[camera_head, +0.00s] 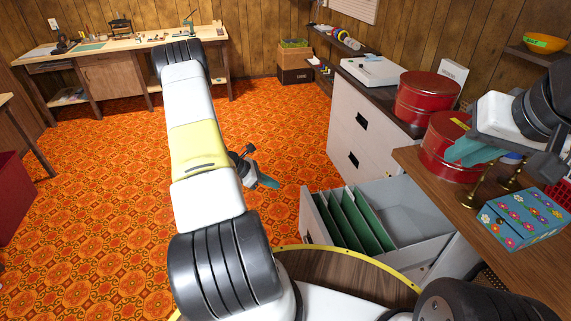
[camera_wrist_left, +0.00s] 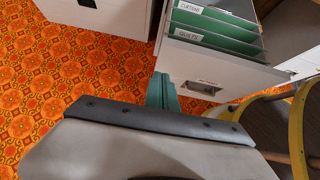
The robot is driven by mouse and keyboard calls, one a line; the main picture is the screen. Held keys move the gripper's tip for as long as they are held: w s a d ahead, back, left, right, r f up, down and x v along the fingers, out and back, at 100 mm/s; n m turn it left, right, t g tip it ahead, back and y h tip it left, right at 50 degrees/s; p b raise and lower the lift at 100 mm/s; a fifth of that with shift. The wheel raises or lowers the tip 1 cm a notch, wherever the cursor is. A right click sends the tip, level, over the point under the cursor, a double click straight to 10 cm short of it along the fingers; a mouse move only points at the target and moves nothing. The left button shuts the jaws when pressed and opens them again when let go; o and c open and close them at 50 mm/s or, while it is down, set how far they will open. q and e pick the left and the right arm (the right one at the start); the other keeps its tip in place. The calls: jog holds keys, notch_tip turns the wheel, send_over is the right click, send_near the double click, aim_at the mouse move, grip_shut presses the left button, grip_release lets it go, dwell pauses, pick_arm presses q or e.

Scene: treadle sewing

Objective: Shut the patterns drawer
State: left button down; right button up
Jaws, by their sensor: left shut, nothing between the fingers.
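An open grey filing drawer (camera_head: 415,208) with green hanging folders, which I take to be the patterns drawer, sticks out from a cabinet at the lower right of the head view. In the left wrist view, its pale front (camera_wrist_left: 225,70) has a recessed handle, and folder labels include "QUILTS". My left gripper (camera_head: 268,182) is shut and empty, left of the drawer front over the floor. In the wrist view its teal fingertips (camera_wrist_left: 163,90) appear beside the drawer front's left edge; contact cannot be told. My right gripper (camera_head: 472,151) is above the wooden bench; its jaw state is unclear.
Another cabinet (camera_head: 345,125) with shut drawers stands behind the open one. Red tins (camera_head: 425,97) and a flowered drawer box (camera_head: 525,219) stand at the right. A workbench (camera_head: 115,45) lines the far wall. The orange patterned floor left of the drawer is clear.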

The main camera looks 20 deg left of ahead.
pick_arm(q)
jog(key=w+d+f, duration=0.3)
jog(key=w+d, duration=0.1)
jog(key=d, duration=0.2)
jog(key=shift+w+d+f, duration=0.25)
jog(key=shift+d+f, duration=0.1)
jog(key=shift+d, duration=0.05)
jog(key=shift+d, duration=0.1)
